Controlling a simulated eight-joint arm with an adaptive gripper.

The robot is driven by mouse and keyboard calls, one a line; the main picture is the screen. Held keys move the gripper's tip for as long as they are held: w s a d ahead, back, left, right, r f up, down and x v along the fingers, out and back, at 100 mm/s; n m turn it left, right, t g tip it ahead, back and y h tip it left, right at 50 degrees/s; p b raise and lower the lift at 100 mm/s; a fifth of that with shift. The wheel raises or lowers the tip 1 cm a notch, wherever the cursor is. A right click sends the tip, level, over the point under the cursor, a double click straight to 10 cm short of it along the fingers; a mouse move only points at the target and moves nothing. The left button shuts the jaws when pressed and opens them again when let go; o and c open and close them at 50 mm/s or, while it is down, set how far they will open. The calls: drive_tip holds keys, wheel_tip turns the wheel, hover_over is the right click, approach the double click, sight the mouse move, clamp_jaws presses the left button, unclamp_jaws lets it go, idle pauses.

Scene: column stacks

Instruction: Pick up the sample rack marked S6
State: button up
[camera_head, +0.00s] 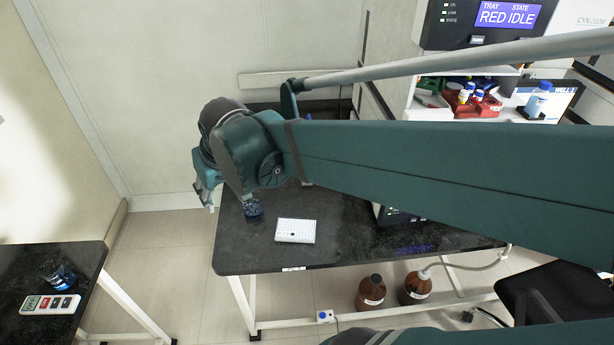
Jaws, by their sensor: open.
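My gripper (208,192) hangs at the end of my arm, above the left end of the black bench, and is open with nothing seen in it. A small dark blue object (254,209), perhaps a rack, stands on the bench to the right of and below my gripper in the picture; my arm hides its upper part. Another small blue object (62,276), also rack-like, stands on the separate black table at left, far from my gripper. I cannot read an S6 mark on either one.
A white gridded plate (296,231) lies on the black bench (330,250). A panel with coloured buttons (50,304) lies on the left table (20,262). A floor gap separates the tables.

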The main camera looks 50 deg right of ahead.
drive_tip(key=w+d+f+m+g+p, duration=0.15)
drive_tip(key=w+d, duration=0.25)
drive_tip(key=d, duration=0.6)
drive_tip(key=d+f+m+g+p, duration=0.1)
drive_tip(key=d+f, duration=0.3)
drive_tip(key=d, duration=0.4)
drive_tip(key=d+f+m+g+p, duration=0.1)
drive_tip(key=d+f+m+p, duration=0.1)
drive_tip(key=d, duration=0.7)
drive_tip(key=d+f+m+g+p, duration=0.1)
drive_tip(key=d+f+m+p, duration=0.1)
drive_tip(key=d+f, duration=0.4)
drive_tip(key=shift+s+d+f+y+p, duration=0.2)
drive_tip(key=shift+d+p, duration=0.1)
drive_tip(key=shift+d, duration=0.6)
drive_tip(key=shift+s+d+f+y+p, duration=0.1)
drive_tip(key=shift+s+d+y+p, duration=0.15)
drive_tip(key=shift+d, duration=0.6)
drive_tip(key=shift+s+d+f+g, duration=0.15)
drive_tip(key=shift+d+f+g, duration=0.1)
drive_tip(key=shift+d+f, duration=0.15)
drive_tip(key=shift+f, duration=1.3)
